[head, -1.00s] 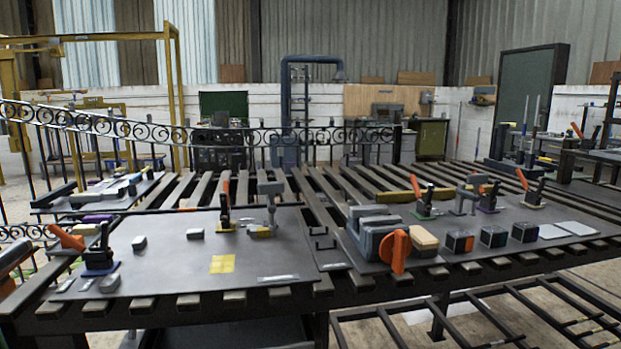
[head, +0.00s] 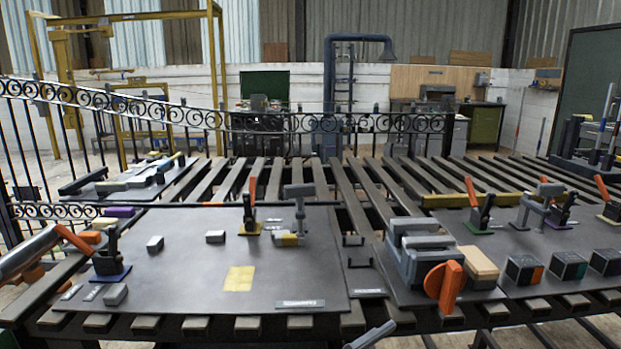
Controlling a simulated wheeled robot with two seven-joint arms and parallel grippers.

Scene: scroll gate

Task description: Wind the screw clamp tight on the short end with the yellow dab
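A grey screw clamp (head: 299,210) stands upright at the back right of the left dark plate (head: 190,275). A small piece with a yellow patch (head: 286,239) lies at its foot. It is too small to tell whether the clamp's screw touches it. A grey arm link (head: 28,250), which looks like my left arm, comes in at the left edge near an orange-handled toggle clamp (head: 107,257). Its fingers cannot be made out. A pale grey piece at the bottom edge may be part of my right arm; no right gripper shows. No gripper is at the screw clamp.
A toggle clamp on a yellow base (head: 249,216) stands just left of the screw clamp. A grey vise (head: 424,262) with an orange handle is on the right. A second grey screw clamp (head: 531,208) stands farther right. The left plate's middle is mostly clear around a yellow square (head: 239,279).

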